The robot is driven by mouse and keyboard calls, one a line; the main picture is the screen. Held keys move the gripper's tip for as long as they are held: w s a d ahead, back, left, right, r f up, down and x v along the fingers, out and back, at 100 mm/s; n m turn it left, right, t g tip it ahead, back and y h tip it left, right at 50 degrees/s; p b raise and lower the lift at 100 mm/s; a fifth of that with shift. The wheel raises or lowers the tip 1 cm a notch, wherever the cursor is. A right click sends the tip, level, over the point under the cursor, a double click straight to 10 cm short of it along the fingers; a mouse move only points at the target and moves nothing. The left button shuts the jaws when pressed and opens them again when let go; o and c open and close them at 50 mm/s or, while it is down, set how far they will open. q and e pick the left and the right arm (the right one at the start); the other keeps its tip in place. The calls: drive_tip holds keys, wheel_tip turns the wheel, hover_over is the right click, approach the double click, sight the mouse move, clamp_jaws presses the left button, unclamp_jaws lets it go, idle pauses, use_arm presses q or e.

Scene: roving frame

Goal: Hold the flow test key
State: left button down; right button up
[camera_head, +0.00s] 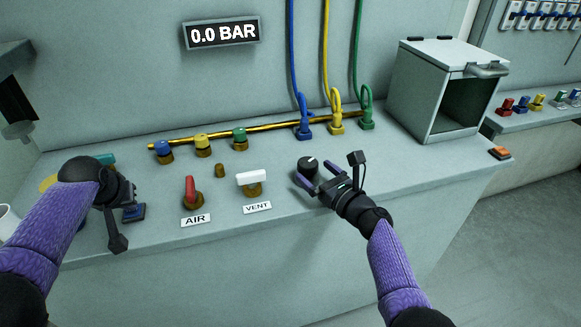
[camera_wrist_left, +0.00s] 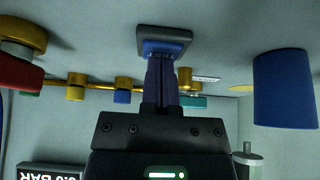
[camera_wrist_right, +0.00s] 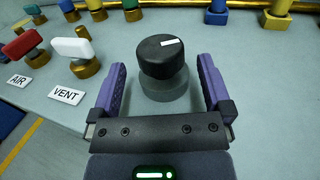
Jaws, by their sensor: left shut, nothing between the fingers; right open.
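The flow test key, seemingly the blue key in a dark square base (camera_head: 134,213), sits at the left of the bench top. It also shows in the left wrist view (camera_wrist_left: 163,46). My left gripper (camera_head: 129,203) is shut and empty, its fingertips at the blue key's face. They look in contact, but whether the key is pressed down I cannot tell. My right gripper (camera_head: 319,182) is open, with its fingers on either side of a black knob with a white mark (camera_wrist_right: 162,56). A gap shows between each finger and the knob in the right wrist view.
A red AIR lever (camera_head: 190,189) and a white VENT lever (camera_head: 251,179) stand between my grippers. The display (camera_head: 222,33) reads 0.0 BAR. Blue, yellow and green hoses plug in along the brass pipe (camera_head: 275,127). A blue cylinder (camera_wrist_left: 284,90) stands near my left gripper.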

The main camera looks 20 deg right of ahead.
drive_tip(key=shift+x, duration=1.3)
drive_tip(key=shift+f, duration=0.1)
drive_tip(key=c, duration=1.2)
drive_tip(key=shift+a+m+t+h, duration=0.1)
drive_tip(key=shift+m+t+h, duration=0.15)
drive_tip(key=shift+m+h, duration=0.6)
drive_tip(key=shift+a+m+t+h, duration=0.2)
drive_tip(key=shift+m+h, duration=0.25)
drive_tip(key=shift+h, duration=0.7)
drive_tip(key=m+h, duration=0.2)
drive_tip(key=h, duration=0.1)
drive_tip(key=m+h, duration=0.1)
drive_tip(key=shift+d+r+h, duration=0.1)
drive_tip(key=shift+r+h, duration=0.2)
drive_tip(key=shift+m+h, duration=0.3)
drive_tip(key=shift+h, duration=0.2)
drive_tip(key=shift+f, duration=0.1)
drive_tip(key=o, duration=1.2)
drive_tip(key=shift+f, duration=0.1)
